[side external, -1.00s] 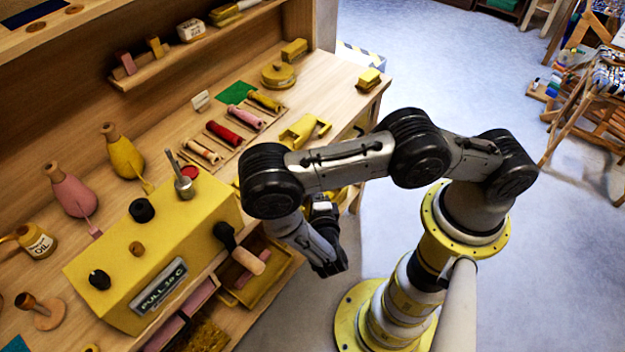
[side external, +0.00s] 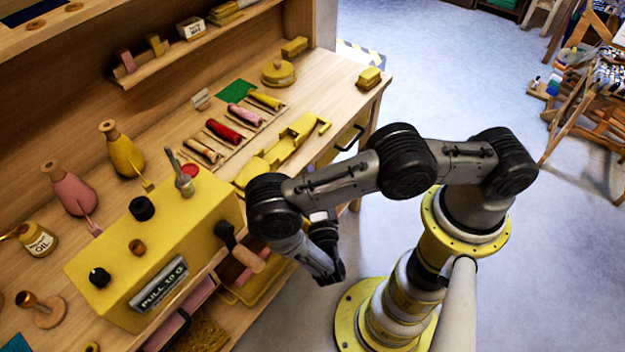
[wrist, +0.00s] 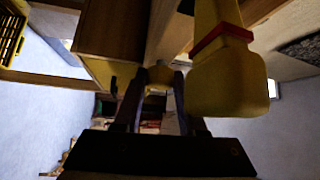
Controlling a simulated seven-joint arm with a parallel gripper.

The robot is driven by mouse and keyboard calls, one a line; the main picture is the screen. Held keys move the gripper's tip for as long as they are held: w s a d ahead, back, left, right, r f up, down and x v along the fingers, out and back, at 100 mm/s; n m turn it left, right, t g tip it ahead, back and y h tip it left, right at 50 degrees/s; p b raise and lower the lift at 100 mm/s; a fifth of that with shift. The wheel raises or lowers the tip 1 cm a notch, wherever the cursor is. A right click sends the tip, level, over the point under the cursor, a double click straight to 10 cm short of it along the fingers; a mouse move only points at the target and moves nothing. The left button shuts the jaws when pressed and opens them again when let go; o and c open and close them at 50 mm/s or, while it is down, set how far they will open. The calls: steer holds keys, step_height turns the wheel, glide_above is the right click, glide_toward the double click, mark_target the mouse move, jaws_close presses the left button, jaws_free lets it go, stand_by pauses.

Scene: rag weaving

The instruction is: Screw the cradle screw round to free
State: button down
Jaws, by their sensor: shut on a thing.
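In the wrist view my gripper (wrist: 159,82) is shut, its two dark fingers on either side of a small yellowish knob (wrist: 158,73), which I take to be the cradle screw. The knob is dim and partly covered by the fingers. In the side view my gripper (side external: 321,218) points up toward the bench's front edge; its fingertips and the screw are hard to make out there. A yellow cradle-like bracket (side external: 290,142) lies along the front of the bench top, partly behind my arm.
A yellow box (side external: 165,235) with knobs, a lever and a plate reading about "PULL 18 G" (side external: 158,284) stands left of my arm. A large yellow part with a red band (wrist: 228,80) hangs close right of my fingers. A dark drawer handle (side external: 351,138) sticks out.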

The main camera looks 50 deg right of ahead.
steer(key=n+t, duration=0.2)
steer(key=n, duration=0.1)
steer(key=shift+f+h, duration=0.15)
steer(key=shift+h, duration=0.15)
steer(key=c, duration=0.7)
jaws_free()
steer(key=m+g, duration=0.2)
steer(key=m, duration=0.1)
steer(key=shift+r+g+y, duration=0.3)
steer(key=shift+y, duration=0.1)
steer(key=shift+m+g+y, duration=0.4)
steer(key=shift+m, duration=0.4)
